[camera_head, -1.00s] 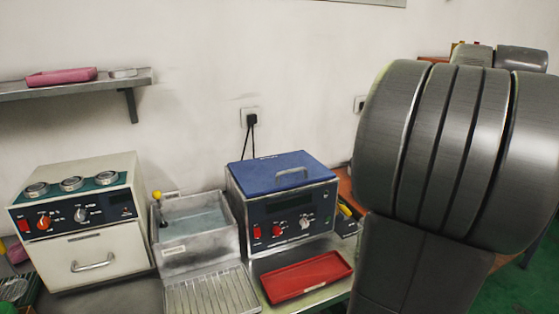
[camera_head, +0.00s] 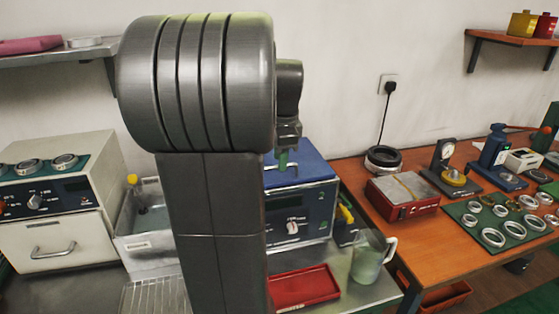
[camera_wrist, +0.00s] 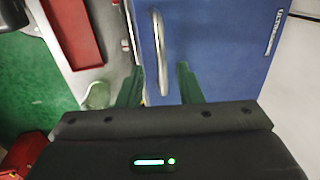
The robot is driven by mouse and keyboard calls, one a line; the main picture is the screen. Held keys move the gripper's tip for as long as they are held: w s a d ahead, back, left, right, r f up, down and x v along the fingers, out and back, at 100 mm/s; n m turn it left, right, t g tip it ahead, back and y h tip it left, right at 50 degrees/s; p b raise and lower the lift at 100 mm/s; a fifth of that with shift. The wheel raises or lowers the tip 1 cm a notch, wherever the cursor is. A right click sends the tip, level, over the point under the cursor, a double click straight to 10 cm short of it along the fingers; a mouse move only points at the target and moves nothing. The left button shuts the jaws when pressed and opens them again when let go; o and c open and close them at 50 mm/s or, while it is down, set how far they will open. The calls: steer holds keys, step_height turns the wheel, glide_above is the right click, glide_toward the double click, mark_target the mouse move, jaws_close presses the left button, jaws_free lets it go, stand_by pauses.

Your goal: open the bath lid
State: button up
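The bath lid (camera_head: 303,168) is blue and lies shut on the ultrasonic bath (camera_head: 312,205), whose dark front has knobs. My arm hides its left part in the head view. In the wrist view the lid (camera_wrist: 215,50) fills the right side, with its silver handle (camera_wrist: 161,50) running up the picture. My gripper (camera_wrist: 160,76) is open, its green fingers on either side of the handle's near end in the picture. I cannot tell how far above the handle they are. In the head view my gripper (camera_head: 284,160) points down over the lid, partly hidden by my arm.
A red tray (camera_head: 303,287) lies in front of the bath, with a glass jug (camera_head: 370,258) to its right. A water basin (camera_head: 146,215) and a cream oven (camera_head: 60,215) stand left. The orange bench (camera_head: 420,230) at right holds rings and tools.

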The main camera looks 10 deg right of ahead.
steer(key=shift+w+a+f, duration=0.15)
steer(key=shift+w+f, duration=0.05)
steer(key=shift+f, duration=0.4)
jaws_close()
steer(key=shift+r, duration=0.1)
